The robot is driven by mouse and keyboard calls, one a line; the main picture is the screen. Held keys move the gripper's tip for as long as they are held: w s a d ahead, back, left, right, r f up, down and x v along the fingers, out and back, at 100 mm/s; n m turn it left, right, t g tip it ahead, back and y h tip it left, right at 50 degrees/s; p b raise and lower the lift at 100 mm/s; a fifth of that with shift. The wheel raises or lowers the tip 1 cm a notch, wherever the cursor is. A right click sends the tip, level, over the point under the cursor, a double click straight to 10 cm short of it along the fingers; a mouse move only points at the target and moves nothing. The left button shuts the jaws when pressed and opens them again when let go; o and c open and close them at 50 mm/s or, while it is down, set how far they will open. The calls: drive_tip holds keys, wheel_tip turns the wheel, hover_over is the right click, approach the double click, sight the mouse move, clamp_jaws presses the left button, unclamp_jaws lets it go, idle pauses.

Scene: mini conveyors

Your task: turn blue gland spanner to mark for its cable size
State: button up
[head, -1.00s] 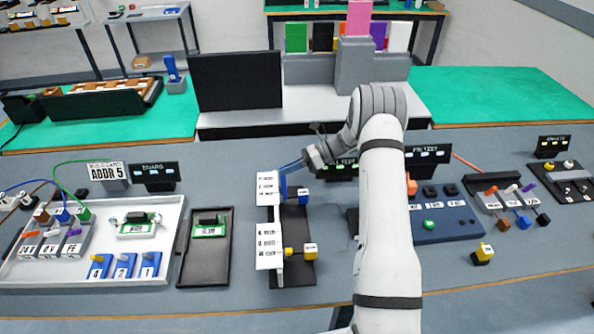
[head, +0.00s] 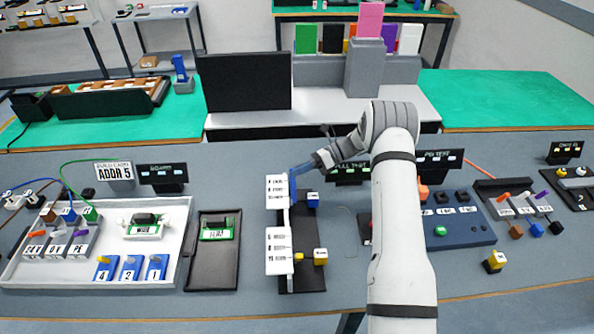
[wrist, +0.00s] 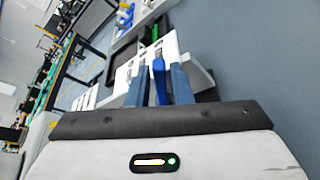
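The blue gland spanner (head: 292,188) stands at the upper part of a dark station in the head view, beside a white label plate (head: 278,187) with several printed marks. The print is too small to read. My gripper (head: 297,169) is at the spanner's top. In the wrist view the blue spanner (wrist: 159,78) lies between the two blue-grey fingers of my gripper (wrist: 160,86). A narrow gap shows beside it, so the fingers look open around it. Which mark the spanner faces cannot be told.
A black tray with a green board (head: 216,233) is left, and a blue button box (head: 455,237) is right.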

drive_tip(key=o, duration=0.3)
drive_tip(key=b+v, duration=0.2)
drive_tip(key=v, duration=0.5)
drive_tip(key=shift+d+r, duration=0.15)
drive_tip(key=shift+d, duration=0.2)
drive_tip(key=shift+w, duration=0.1)
